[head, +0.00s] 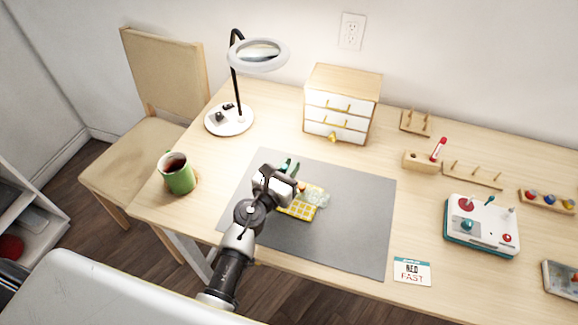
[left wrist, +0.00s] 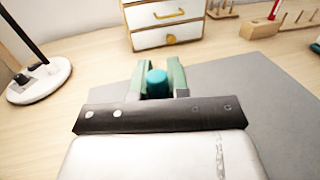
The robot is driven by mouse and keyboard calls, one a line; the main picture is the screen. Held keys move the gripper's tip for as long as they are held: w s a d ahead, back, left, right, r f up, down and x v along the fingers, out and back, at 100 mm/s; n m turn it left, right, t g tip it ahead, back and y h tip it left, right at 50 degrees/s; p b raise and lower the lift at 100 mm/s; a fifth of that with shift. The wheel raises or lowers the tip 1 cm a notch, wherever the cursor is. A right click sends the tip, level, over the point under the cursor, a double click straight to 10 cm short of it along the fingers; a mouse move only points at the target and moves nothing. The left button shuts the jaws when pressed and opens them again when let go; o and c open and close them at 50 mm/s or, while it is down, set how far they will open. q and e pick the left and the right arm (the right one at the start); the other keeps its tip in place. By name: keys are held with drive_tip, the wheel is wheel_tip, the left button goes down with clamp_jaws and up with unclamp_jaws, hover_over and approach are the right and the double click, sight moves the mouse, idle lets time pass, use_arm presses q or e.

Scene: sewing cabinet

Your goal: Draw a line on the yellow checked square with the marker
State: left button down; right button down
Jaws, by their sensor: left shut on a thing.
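The yellow checked square (head: 297,211) lies on the grey mat (head: 350,235), partly hidden behind my left gripper (head: 289,168). In the head view the gripper is just above and left of the square, over the mat. In the left wrist view the pale green fingers (left wrist: 158,78) are shut on the marker, whose round teal end (left wrist: 157,83) shows between them. The marker's tip is hidden, so I cannot tell whether it touches anything. My right gripper is not in view.
A pale translucent item (head: 319,199) lies at the square's right edge. A green mug (head: 180,180) and a ring lamp (head: 230,119) stand left. A drawer cabinet (head: 339,105) stands behind. A white-and-teal device (head: 482,226) and a card (head: 412,271) are right. The mat's right part is clear.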

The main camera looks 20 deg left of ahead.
use_arm(q)
drive_tip(key=shift+f, duration=0.2)
idle(0.3)
drive_tip(key=shift+d, duration=0.15)
drive_tip(key=shift+s+d, duration=0.15)
drive_tip(key=shift+d, duration=0.7)
idle(0.9)
drive_tip(key=shift+s+d+p, duration=0.15)
drive_tip(key=shift+d+p, duration=0.1)
drive_tip(key=shift+d, duration=1)
drive_tip(key=shift+s+d+p, duration=0.15)
drive_tip(key=shift+d+p, duration=0.1)
drive_tip(key=shift+d, duration=1)
idle(1.9)
drive_tip(key=shift+r+p, duration=0.25)
drive_tip(key=shift+p, duration=0.05)
idle(0.9)
